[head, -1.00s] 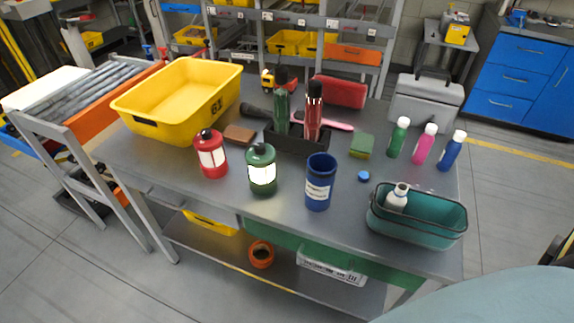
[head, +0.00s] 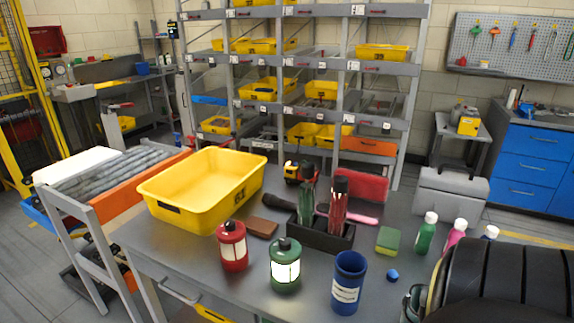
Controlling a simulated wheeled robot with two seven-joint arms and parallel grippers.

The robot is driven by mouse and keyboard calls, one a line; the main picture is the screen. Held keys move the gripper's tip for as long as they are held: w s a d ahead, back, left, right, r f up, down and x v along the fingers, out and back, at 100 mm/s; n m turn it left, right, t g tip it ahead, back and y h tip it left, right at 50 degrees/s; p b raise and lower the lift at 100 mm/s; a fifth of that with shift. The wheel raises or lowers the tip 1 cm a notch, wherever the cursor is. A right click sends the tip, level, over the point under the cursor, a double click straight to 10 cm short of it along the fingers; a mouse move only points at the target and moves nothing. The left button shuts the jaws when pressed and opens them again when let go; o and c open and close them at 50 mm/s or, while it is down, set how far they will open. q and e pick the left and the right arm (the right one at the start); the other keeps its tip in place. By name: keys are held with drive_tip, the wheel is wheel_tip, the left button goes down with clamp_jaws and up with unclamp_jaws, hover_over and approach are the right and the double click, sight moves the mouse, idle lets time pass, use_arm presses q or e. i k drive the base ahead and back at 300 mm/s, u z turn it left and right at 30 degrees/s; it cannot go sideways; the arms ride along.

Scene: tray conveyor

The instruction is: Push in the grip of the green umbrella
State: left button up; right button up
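The green umbrella (head: 307,208) stands upright, folded, in a black holder (head: 320,235) near the middle of the table. Its dark grip (head: 307,172) points up and is extended above the green cloth. A red umbrella (head: 338,208) with a dark grip stands just right of it in the same holder. Neither gripper's fingers show in the head view. A black ridged part of my own body covers the lower right corner.
A yellow bin (head: 175,217) stands left on the table (head: 140,240). A red lantern (head: 232,246), green lantern (head: 285,266) and blue cup (head: 347,283) stand in front of the holder. A sponge (head: 389,240) and several bottles are at right. A red case (head: 362,184) lies behind.

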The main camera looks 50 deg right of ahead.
sight(307, 167)
drive_tip(key=i, duration=0.5)
drive_tip(key=z, duration=2.7)
